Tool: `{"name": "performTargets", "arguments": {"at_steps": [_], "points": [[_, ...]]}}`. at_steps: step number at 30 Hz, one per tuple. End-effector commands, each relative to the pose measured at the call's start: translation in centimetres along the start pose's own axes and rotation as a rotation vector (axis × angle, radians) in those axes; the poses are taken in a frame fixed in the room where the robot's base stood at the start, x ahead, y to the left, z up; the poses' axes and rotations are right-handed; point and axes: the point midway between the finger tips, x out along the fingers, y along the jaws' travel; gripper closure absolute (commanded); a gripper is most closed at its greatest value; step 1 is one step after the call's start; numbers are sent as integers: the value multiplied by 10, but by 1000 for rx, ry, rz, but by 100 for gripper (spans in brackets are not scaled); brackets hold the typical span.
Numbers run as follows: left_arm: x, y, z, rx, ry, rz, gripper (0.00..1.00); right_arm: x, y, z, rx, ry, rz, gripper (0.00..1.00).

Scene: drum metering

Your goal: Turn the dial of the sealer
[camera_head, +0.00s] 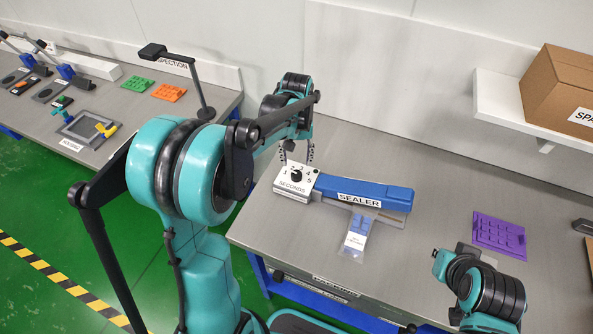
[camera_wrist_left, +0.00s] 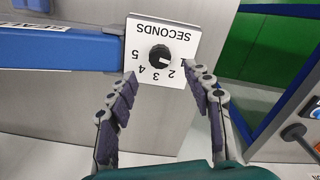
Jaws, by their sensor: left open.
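The sealer (camera_head: 365,193) is a blue bar on a grey base on the workbench. At its left end is a white box (camera_head: 285,193) marked SECONDS, with a black dial (camera_head: 296,176) and numbers 1 to 5. In the left wrist view, the dial (camera_wrist_left: 159,56) has a white mark pointing toward the 1. My left gripper (camera_head: 297,153) is open, its fingers just behind the box in the head view. In the wrist view the dial lies just beyond the gap between the fingertips (camera_wrist_left: 162,79); they do not grip it.
A clear bag with a blue item (camera_head: 358,235) lies before the sealer. A purple tray (camera_head: 499,234) lies to the right. A shelf (camera_head: 508,108) holds a cardboard box (camera_head: 565,88). The inspection bench (camera_head: 100,160) stands left. The bench behind the sealer is bare.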

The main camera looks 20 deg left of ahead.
Motion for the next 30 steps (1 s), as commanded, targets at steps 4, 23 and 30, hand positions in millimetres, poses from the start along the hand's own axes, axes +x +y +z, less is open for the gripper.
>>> {"name": "performTargets", "arguments": {"at_steps": [4, 23, 30], "points": [[26, 0, 0, 0, 1, 0, 49, 8, 0, 6, 0, 0, 0, 100], [70, 0, 0, 1, 2, 1, 49, 18, 0, 13, 0, 0, 0, 100], [70, 0, 0, 1, 2, 1, 99, 18, 0, 13, 0, 0, 0, 100]]}}
